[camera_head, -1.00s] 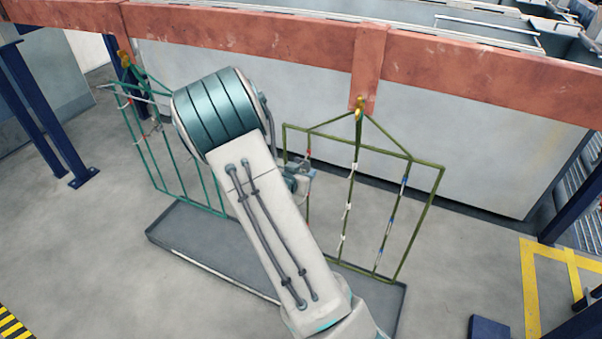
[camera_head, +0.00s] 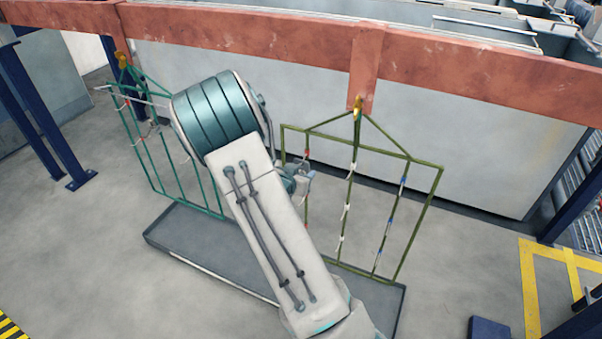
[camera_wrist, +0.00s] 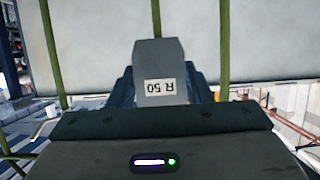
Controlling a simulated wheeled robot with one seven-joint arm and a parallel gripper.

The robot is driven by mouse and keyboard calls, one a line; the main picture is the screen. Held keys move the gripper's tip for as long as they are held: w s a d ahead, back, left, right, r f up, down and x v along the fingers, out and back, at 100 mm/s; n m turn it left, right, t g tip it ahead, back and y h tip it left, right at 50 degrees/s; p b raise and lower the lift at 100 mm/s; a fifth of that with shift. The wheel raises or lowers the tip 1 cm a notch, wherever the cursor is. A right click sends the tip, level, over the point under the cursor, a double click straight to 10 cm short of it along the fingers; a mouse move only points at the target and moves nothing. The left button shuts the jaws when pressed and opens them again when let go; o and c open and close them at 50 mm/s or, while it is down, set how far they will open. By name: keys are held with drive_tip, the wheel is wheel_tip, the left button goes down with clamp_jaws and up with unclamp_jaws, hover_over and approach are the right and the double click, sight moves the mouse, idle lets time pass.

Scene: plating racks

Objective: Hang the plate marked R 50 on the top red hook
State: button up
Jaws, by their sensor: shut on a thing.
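The grey plate marked R 50 (camera_wrist: 160,58) is held in my gripper (camera_wrist: 161,97) in the wrist view. Its label reads upside down there. In the head view my gripper (camera_head: 292,180) is partly hidden behind my arm, just in front of the left part of the olive-green rack (camera_head: 395,215). A small red-marked hook (camera_head: 307,153) shows high on that rack's left bar, just above my gripper. The lower part of that bar is partly covered by my arm. I cannot tell whether the plate touches the rack.
The olive rack also has white and blue-marked hooks (camera_head: 404,181). A teal rack (camera_head: 165,150) hangs at the left. Both hang from a red beam (camera_head: 240,32). A grey tray (camera_head: 165,242) lies on the floor below.

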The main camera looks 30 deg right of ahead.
drive_tip(key=o, duration=1.2)
drive_tip(key=shift+c, duration=0.2)
drive_tip(key=p+v, duration=0.3)
drive_tip(key=v, duration=1.1)
drive_tip(key=s+a+r+n+y+p, duration=0.3)
drive_tip(key=a+r+n+y+p, duration=0.35)
drive_tip(key=a+r+y, duration=0.65)
drive_tip(key=s+d+r+n+g+h+p, duration=0.1)
drive_tip(key=s+d+r+n+g+p, duration=0.1)
drive_tip(key=s+r, duration=0.3)
drive_tip(key=s+d+r+n+g+h+p, duration=0.1)
drive_tip(key=s+d+r+g+p, duration=0.1)
drive_tip(key=s+r, duration=0.4)
drive_tip(key=s+d+g, duration=0.1)
drive_tip(key=s, duration=0.4)
drive_tip(key=shift+s+n+p, duration=0.25)
drive_tip(key=shift+n+p, duration=0.1)
drive_tip(key=shift+p, duration=0.05)
